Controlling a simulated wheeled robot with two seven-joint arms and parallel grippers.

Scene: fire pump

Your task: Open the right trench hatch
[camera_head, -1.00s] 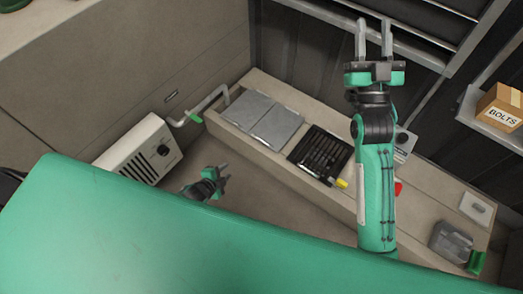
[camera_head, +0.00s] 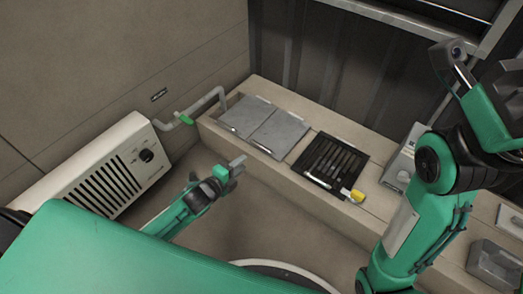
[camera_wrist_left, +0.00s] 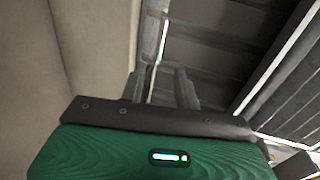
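The right trench hatch (camera_head: 279,133) is a grey plate lying flat and shut in the beige bench, with a light handle strip (camera_head: 261,147) along its front edge. The matching left hatch (camera_head: 245,115) lies flat beside it. My left gripper (camera_head: 238,166) is low in front of the bench, apart from the hatch and holding nothing. The left wrist view shows its two fingers (camera_wrist_left: 168,82) apart, with a gap between them. My right arm is bent at the right side; its fingers cannot be made out.
A black grate (camera_head: 333,160) with a yellow-handled item (camera_head: 352,195) lies right of the hatches. A pipe with a green valve handle (camera_head: 184,118) enters the bench at left. A white heater (camera_head: 105,170) stands at left. Floor before the bench is open.

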